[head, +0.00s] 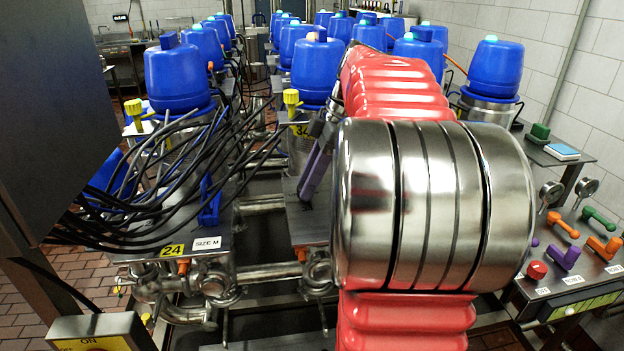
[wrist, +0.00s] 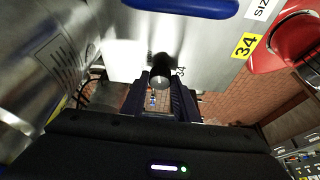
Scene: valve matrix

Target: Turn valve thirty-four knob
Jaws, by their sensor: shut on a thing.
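In the wrist view, a grey metal plate carries a yellow label reading 34 (wrist: 244,46) and a small dark round knob (wrist: 160,72) with a lighter end face. My gripper (wrist: 161,98) reaches up to this knob, its two dark fingers on either side and shut on it. A small "34" is also marked on the plate just beside the knob. In the head view my gripper (head: 318,160) shows only in part at the middle, next to the metal plate (head: 312,226); my red and silver arm hides the knob there.
A blue handle (wrist: 185,6) sits on the same plate. Rows of blue-capped valves (head: 174,75) stand close around my arm. Black cables (head: 150,190) loop at the left, above the plate labelled 24 (head: 172,250). A control panel with coloured handles (head: 565,255) stands at the right.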

